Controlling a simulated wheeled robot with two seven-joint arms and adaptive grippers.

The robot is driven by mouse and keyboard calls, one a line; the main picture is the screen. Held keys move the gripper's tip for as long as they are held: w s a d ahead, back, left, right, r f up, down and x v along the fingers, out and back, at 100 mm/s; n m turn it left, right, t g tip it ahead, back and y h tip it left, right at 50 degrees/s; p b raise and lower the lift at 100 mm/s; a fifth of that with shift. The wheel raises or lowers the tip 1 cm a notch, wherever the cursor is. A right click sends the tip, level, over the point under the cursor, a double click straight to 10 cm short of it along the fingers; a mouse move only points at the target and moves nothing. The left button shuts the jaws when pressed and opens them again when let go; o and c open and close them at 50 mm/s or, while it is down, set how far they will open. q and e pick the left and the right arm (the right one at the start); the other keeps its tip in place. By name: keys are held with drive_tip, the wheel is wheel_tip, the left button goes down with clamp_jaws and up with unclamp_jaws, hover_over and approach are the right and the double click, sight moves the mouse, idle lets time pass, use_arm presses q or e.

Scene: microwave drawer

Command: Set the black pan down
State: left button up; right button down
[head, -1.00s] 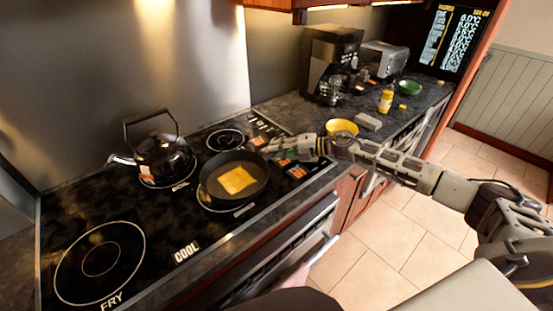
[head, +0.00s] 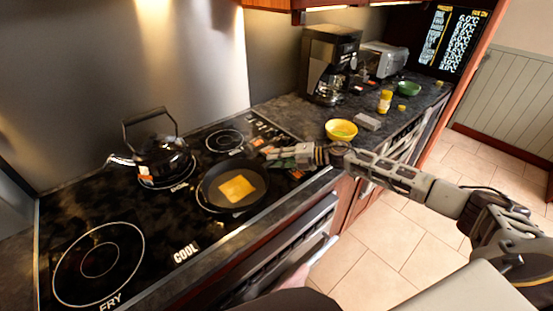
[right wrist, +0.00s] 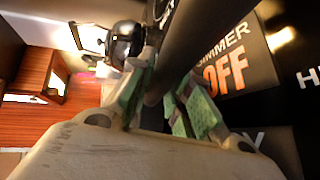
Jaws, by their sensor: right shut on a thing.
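The black pan (head: 212,197) is over the front right burner of the black stovetop, level, with a square yellow-orange piece of food (head: 236,188) in it. Part of the burner's ring shows past its rim; I cannot tell for sure whether its base touches the glass. My right gripper (head: 273,155) is shut on the pan's handle, to the right of the pan. In the right wrist view, the green-padded fingers (right wrist: 165,98) close around the dark handle (right wrist: 183,50). My left gripper is not in view.
A black kettle (head: 163,158) stands on the back left burner. The front left burner (head: 98,262) and back right burner (head: 224,140) are bare. A yellow bowl (head: 341,131), coffee maker (head: 328,65) and yellow bottle (head: 385,101) stand on the counter beyond my right arm.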

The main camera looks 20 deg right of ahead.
drive_tip(key=c, duration=1.7)
unclamp_jaws()
drive_tip(key=shift+f, duration=0.1)
drive_tip(key=o, duration=0.4)
